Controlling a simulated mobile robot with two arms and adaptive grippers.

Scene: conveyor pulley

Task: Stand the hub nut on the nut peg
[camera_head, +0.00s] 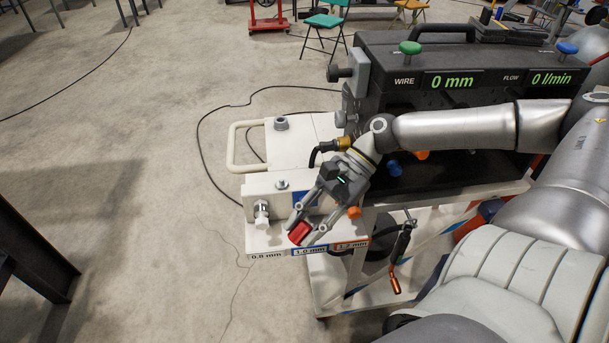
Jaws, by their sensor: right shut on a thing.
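My right gripper (301,229) reaches in from the right and points down and left. Its fingers are shut on a red piece, which looks like the hub nut (299,232). It is held over the front of the white shelf (264,240), above the 1.0 mm label; whether it touches the shelf cannot be told. Short grey stubs rise from the white housing, one at the back (281,123) and one nearer (282,185); which one, if any, is the nut peg cannot be told. My left gripper is not in view.
A silver fitting (261,213) stands left of the gripper, and an orange knob (354,212) is close on its right. Behind is a dark wire feeder box (420,62) with green and blue knobs. A torch (402,245) hangs at the cart's side. Open floor lies left.

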